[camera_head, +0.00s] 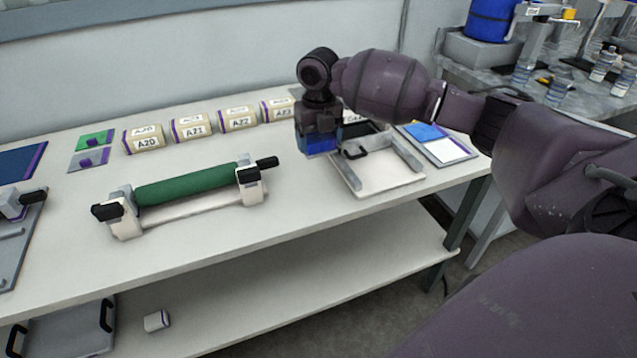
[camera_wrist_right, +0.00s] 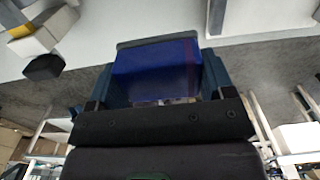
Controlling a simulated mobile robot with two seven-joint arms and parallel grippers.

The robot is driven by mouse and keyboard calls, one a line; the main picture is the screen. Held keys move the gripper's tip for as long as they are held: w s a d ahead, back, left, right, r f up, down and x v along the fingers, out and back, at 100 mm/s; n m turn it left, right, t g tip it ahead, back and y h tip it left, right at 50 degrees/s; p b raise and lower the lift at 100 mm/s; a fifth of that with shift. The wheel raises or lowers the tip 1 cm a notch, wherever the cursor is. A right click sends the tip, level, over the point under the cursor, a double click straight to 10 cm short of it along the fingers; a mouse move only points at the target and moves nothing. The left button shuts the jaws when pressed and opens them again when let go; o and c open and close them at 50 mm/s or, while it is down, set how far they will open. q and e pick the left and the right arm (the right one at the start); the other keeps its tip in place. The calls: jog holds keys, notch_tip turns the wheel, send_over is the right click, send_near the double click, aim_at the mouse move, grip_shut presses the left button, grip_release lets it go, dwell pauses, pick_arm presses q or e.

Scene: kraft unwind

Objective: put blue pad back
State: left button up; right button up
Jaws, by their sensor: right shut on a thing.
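My right gripper (camera_head: 319,133) comes in from the right and points down above the back right part of the table. It is shut on the blue pad (camera_head: 322,150), whose blue face shows below the fingers. In the right wrist view the blue pad (camera_wrist_right: 155,72) sits between the two fingers, with a grey strip along its far edge. The pad appears to be above the left side of a white frame fixture (camera_head: 375,187); I cannot tell whether it touches anything. A grey board (camera_head: 455,150) with a blue patch and a white patch lies right of the fixture. My left gripper is not seen.
A green roll (camera_head: 185,185) rests in a white stand with black knobs at the middle of the table. A green card (camera_head: 95,140) and a grey card (camera_head: 88,159) lie at left. The front table strip is clear.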

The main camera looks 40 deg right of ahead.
send_near(319, 191)
jog(key=shift+a+f+b, duration=0.1)
jog(key=shift+b, duration=0.25)
notch_tip(319, 191, down, 6)
jog(key=shift+b, duration=0.45)
jog(key=shift+f, duration=0.2)
jog(key=shift+r, duration=0.1)
jog(key=o, duration=0.7)
jog(key=shift+f, duration=0.2)
jog(key=shift+o, duration=0.9)
